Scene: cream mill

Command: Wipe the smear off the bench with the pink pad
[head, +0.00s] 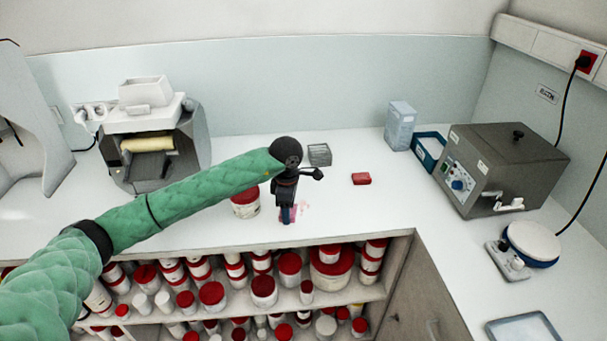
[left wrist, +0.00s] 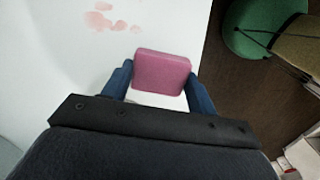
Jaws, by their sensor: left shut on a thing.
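My left gripper (head: 287,215) points down over the bench near its front edge, and its blue fingers are shut on the pink pad. The pad (left wrist: 162,72) shows clearly between the fingertips in the left wrist view; in the head view the gripper mostly hides it. The smear (left wrist: 105,20) is a group of pale pink-red blotches on the white bench, apart from the pad in the left wrist view. In the head view the smear (head: 301,210) lies right beside the gripper, partly behind it. I cannot tell whether the pad touches the bench. My right gripper is not in view.
A red-lidded tub (head: 245,204) stands just left of the gripper. Shelves of red-lidded tubs sit below the bench front edge. The bench right of the smear is clear.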

